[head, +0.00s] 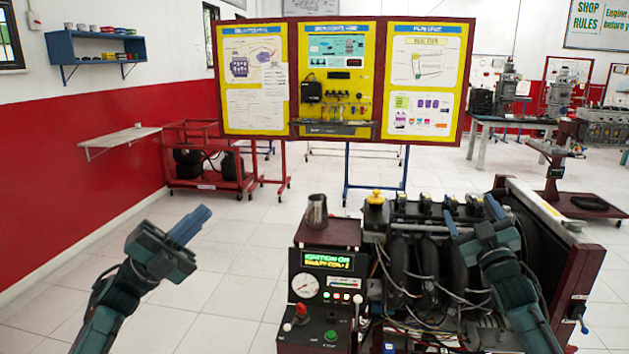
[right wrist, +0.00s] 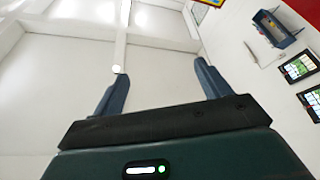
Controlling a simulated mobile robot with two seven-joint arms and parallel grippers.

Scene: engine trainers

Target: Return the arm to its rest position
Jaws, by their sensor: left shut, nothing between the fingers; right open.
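My left gripper (head: 190,225) is shut and empty, raised over the open floor at the left of the head view. My right gripper (head: 470,215) is in front of the engine trainer (head: 405,262) at the right of the head view. In the right wrist view its two blue fingers (right wrist: 160,85) are spread wide with nothing between them. The fingers point up toward the ceiling and wall. My right gripper and forearm hide part of the engine's right side.
The engine trainer has a control panel (head: 327,290) with a lit display, and a metal cup (head: 317,211) stands on top of it. A yellow display board (head: 345,78) stands behind. A red cart (head: 207,160) stands by the left wall. The floor at left is clear.

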